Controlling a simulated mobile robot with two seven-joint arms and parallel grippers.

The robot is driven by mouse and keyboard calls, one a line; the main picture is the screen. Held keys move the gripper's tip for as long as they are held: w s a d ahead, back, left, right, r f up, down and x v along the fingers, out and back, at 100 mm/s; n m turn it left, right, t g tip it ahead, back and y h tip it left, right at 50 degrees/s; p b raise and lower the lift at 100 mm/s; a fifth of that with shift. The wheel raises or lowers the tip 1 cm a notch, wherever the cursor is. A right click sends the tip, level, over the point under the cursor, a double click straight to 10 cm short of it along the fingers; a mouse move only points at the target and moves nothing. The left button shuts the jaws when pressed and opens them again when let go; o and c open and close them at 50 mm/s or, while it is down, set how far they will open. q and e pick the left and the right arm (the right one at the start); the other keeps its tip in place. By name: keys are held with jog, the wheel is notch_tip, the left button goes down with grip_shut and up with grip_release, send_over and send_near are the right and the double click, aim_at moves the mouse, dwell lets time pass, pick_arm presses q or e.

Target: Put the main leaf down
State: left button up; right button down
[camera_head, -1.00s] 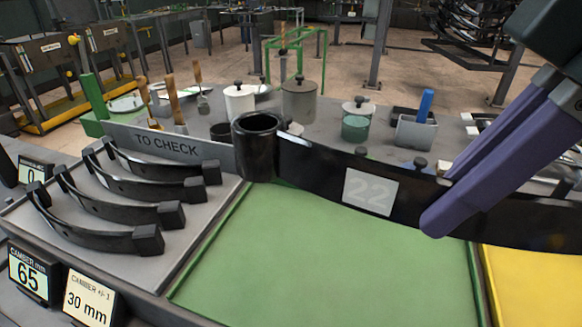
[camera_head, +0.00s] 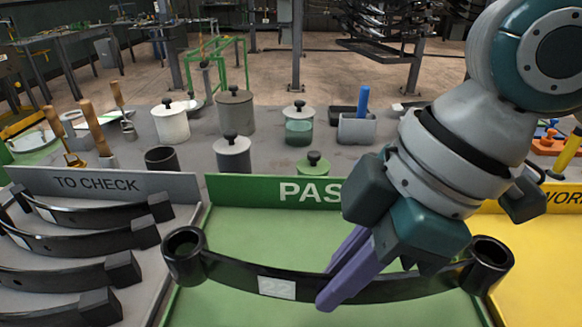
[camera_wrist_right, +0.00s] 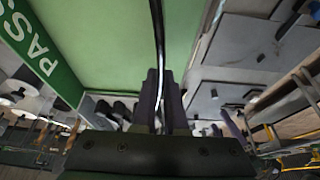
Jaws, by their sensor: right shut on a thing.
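The main leaf (camera_head: 228,273) is a dark curved bar with a rolled eye at each end and a grey "22" label. It lies crosswise over the green PASS tray (camera_head: 255,228). Its right eye is close to the border with the yellow tray. My right gripper (camera_head: 338,283) is shut on the leaf right of the label, its purple fingers around the bar. I cannot tell whether the leaf touches the tray floor. In the right wrist view the leaf (camera_wrist_right: 158,35) runs edge-on up from between the fingers (camera_wrist_right: 161,88). My left gripper is not in view.
On the left, the TO CHECK tray (camera_head: 183,188) holds several dark curved leaves. The yellow tray (camera_head: 540,235) is on the right. Behind stand lidded pots, including a white one (camera_head: 171,125), wooden-handled tools and a grey box (camera_head: 357,130) with a blue handle.

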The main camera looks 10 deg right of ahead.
jog(key=shift+w+a+f+b, duration=0.1)
jog(key=shift+f+b, duration=0.1)
jog(key=shift+f, duration=1.55)
jog(key=shift+w+f+b, duration=0.1)
jog(key=shift+f+b, duration=0.1)
jog(key=shift+f, duration=1.55)
jog(key=shift+f, duration=0.1)
jog(key=c, duration=1.4)
grip_release()
jog(key=shift+s+f, duration=0.15)
jog(key=shift+f, duration=0.05)
jog(key=o, duration=0.4)
jog(key=shift+r, duration=0.1)
